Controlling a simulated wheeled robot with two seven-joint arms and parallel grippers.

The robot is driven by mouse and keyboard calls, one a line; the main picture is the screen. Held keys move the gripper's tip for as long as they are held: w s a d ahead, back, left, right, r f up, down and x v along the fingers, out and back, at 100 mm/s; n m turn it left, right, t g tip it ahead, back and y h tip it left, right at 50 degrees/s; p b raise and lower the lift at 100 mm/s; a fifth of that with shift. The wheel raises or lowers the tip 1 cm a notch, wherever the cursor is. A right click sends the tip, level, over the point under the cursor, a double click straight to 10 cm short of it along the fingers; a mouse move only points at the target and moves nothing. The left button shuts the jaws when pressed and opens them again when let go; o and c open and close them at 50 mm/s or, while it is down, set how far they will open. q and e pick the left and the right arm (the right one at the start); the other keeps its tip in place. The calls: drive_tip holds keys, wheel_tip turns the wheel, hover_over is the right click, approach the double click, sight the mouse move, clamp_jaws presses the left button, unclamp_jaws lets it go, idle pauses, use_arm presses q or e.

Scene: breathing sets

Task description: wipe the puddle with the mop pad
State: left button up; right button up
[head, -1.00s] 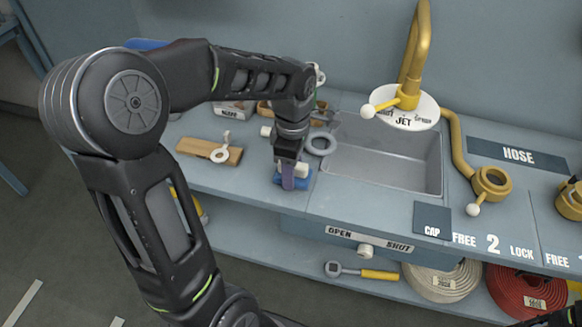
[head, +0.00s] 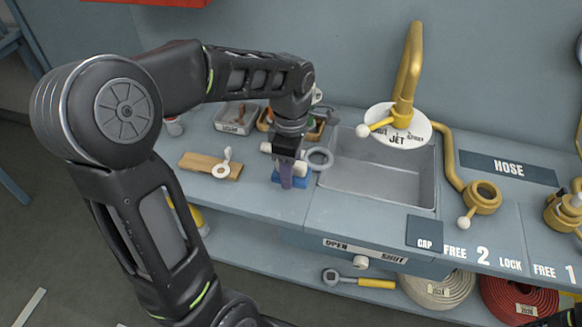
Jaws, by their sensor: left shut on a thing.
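My left gripper (head: 287,172) points down at the bench left of the sink. It is shut on the mop pad (head: 291,182), a blue block with a purple upright part and a pale piece beside it. The pad is at the bench surface, but I cannot tell whether it touches. I cannot make out the puddle; the pad and my arm may hide it. Only a dark bit of my right arm shows at the lower right corner; its gripper is not in view.
A grey ring (head: 319,158) lies right beside the pad, by the sink (head: 375,175). A wooden board (head: 205,165) with a white fitting lies to the left. Trays (head: 236,118) stand behind. A yellow tap (head: 408,75) rises behind the sink. Coiled hoses (head: 437,290) sit on the lower shelf.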

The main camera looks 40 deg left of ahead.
use_arm(q)
drive_tip(key=shift+r+p, duration=1)
drive_tip(key=shift+r, duration=0.55)
drive_tip(key=shift+f, duration=0.1)
